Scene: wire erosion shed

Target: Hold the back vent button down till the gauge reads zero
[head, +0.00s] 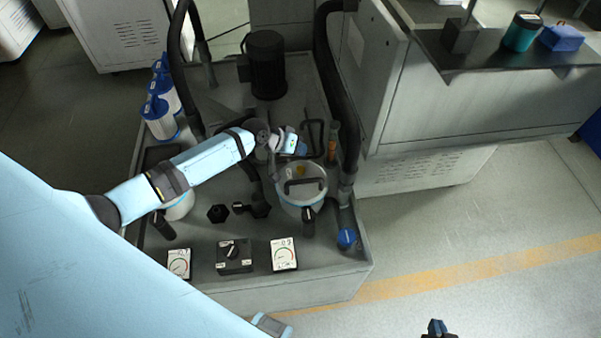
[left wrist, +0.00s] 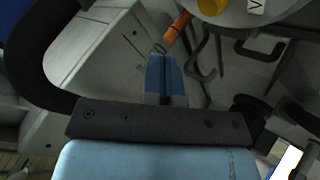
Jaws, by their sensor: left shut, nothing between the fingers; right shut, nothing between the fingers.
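A yellow button (head: 300,170) sits on the pale lid (head: 316,188) of a round vessel with a black handle. In the left wrist view a yellow button (left wrist: 212,5) shows at the top edge, on a pale lid beside a partly cut-off label. I cannot tell whether both views show the same button. My left gripper (head: 301,148) is shut and empty, just behind the vessel in the head view; its blue fingers (left wrist: 167,75) are apart from the yellow button. My right gripper (head: 437,326) is shut and empty at the bottom edge. Two gauges (head: 285,254) (head: 179,264) stand in front; their needles are too small to read.
A selector switch box (head: 234,262) stands between the gauges. An orange handle (head: 332,150) and a thick black hose (head: 346,110) are right of my left gripper. A black motor (head: 266,65) stands behind, white filter cartridges (head: 158,118) at left. Floor at right is clear.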

